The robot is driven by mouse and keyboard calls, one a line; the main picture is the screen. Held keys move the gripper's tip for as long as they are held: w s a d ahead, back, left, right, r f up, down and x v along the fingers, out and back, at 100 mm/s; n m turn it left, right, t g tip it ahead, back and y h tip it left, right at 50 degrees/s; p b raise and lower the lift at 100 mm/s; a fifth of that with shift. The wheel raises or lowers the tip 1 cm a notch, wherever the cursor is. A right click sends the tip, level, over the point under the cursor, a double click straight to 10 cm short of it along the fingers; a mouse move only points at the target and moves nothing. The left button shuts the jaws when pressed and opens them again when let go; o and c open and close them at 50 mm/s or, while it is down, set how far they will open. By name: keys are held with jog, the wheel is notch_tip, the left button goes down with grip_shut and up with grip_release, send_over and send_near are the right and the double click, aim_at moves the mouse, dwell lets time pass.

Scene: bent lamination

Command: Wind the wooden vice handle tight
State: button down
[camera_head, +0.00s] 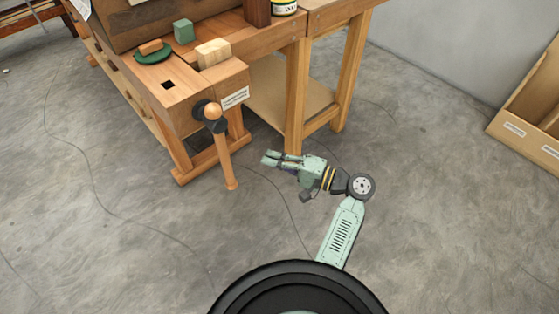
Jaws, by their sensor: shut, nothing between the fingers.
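The wooden vice handle (225,160) hangs down from the black vice screw hub (209,111) on the near end of the workbench. It slants slightly, with its lower knob (232,185) at the right and its upper end close to the hub. The wooden vice jaw (226,84) carries a small white label (235,98). My gripper (268,159) is to the right of the handle, pointing left toward it, with a visible gap between them. Its fingers are shut with nothing in them.
A pale wooden block (213,53), a green block (183,31) and a green dish (153,54) are on the bench. Bench legs (295,110) stand behind my gripper. An open wooden box (530,105) is at the right. Thin cables cross the otherwise clear floor (120,220).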

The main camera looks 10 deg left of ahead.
jog(key=s+a+p, duration=0.2)
jog(key=a, duration=0.5)
jog(key=shift+s, duration=0.2)
jog(key=shift+p, duration=0.3)
